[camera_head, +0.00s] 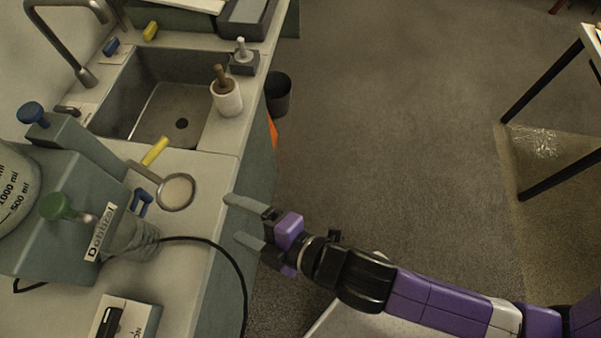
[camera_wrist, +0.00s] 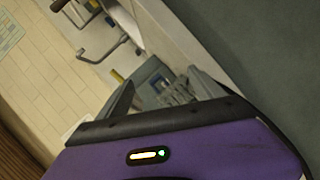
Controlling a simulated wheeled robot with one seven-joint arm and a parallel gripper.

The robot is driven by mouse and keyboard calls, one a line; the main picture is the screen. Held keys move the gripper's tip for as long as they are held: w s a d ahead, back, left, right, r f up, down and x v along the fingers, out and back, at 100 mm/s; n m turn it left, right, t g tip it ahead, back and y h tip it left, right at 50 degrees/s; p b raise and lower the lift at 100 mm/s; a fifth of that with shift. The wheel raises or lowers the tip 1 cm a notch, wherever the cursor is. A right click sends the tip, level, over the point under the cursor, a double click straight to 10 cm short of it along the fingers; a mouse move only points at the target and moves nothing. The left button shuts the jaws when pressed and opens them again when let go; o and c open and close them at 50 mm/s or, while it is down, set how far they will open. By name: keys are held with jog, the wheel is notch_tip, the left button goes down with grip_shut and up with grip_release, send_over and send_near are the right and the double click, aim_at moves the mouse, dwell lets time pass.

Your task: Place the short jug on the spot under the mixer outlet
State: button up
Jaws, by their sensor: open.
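My gripper (camera_head: 232,217) is open and empty, with its grey fingers pointing left just off the counter's right edge. A whitish vessel marked 1000 ml and 500 ml (camera_head: 15,190) is cut off at the left edge of the head view; I cannot tell whether it is the short jug. A grey-blue machine (camera_head: 50,222) with green and blue knobs stands on the counter and may be the mixer. A ribbed grey part (camera_head: 140,245) with a label and black cable is at its front. I cannot make out the outlet or the spot under it.
Behind is a sink (camera_head: 165,105) with a tap. A white pot with a wooden handle (camera_head: 227,98) stands at the counter edge.

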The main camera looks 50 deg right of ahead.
jog(key=s+d+r+m+h, duration=0.1)
jog(key=s+d+r+m, duration=0.2)
jog(key=s+d+m, duration=0.3)
jog(key=s+d+r+m+t+h, duration=0.1)
jog(key=s+d+r+m+h, duration=0.1)
jog(key=s+d+m, duration=0.4)
jog(key=s+r+m, duration=0.1)
jog(key=s+m, duration=0.2)
jog(key=s, duration=0.3)
jog(key=shift+d+m+h, duration=0.2)
jog(key=shift+m+h, duration=0.1)
jog(key=shift+m, duration=0.1)
jog(key=shift+f, duration=0.1)
